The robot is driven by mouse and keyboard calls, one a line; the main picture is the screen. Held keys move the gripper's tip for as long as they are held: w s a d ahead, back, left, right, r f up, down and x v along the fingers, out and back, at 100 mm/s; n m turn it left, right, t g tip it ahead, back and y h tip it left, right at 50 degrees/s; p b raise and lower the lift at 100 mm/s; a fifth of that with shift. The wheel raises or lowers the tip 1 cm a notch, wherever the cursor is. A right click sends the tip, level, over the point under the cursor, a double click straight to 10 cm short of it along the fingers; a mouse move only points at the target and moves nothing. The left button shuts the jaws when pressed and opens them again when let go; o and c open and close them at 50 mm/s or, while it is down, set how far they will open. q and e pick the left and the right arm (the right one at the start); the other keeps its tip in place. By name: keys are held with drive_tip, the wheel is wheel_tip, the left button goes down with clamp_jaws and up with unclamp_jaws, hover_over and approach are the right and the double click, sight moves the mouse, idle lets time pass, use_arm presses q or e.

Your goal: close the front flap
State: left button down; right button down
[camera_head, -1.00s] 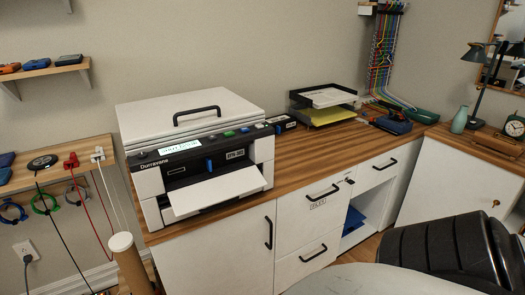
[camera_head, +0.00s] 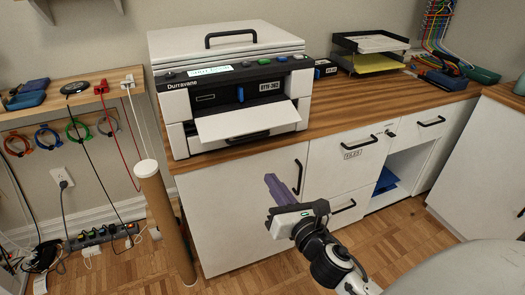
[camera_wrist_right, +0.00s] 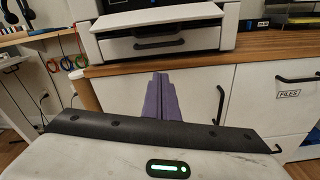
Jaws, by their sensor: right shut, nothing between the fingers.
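The printer (camera_head: 180,104) stands on the wooden counter. Its white front flap (camera_head: 248,122) is folded down and juts out from the printer's front. In the right wrist view, the flap (camera_wrist_right: 165,18) shows edge-on at the top, above a drawer with a dark handle. My right gripper (camera_head: 270,182) is shut and empty, with purple fingers pressed together. It is in front of the cabinet door, below the flap and apart from it. In the right wrist view, its fingers (camera_wrist_right: 162,98) point up toward the printer. My left gripper is not in view.
The wooden counter (camera_head: 345,112) runs right from the printer to a paper tray (camera_head: 370,50). A cardboard tube (camera_head: 163,215) stands at left before the counter. Cabinet handles (camera_head: 297,176) stick out below. A wall shelf (camera_head: 60,108) with cables is at left.

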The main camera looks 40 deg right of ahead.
sight(249, 125)
drive_tip(key=w+d+r+n, duration=0.2)
drive_tip(key=w+d+n, duration=0.1)
drive_tip(key=w, duration=0.8)
drive_tip(key=shift+t+h, duration=0.3)
drive_tip(key=shift+t, duration=0.1)
drive_tip(key=r, duration=0.1)
drive_tip(key=s+r, duration=0.1)
drive_tip(key=s+r+p, duration=0.1)
drive_tip(key=r, duration=0.1)
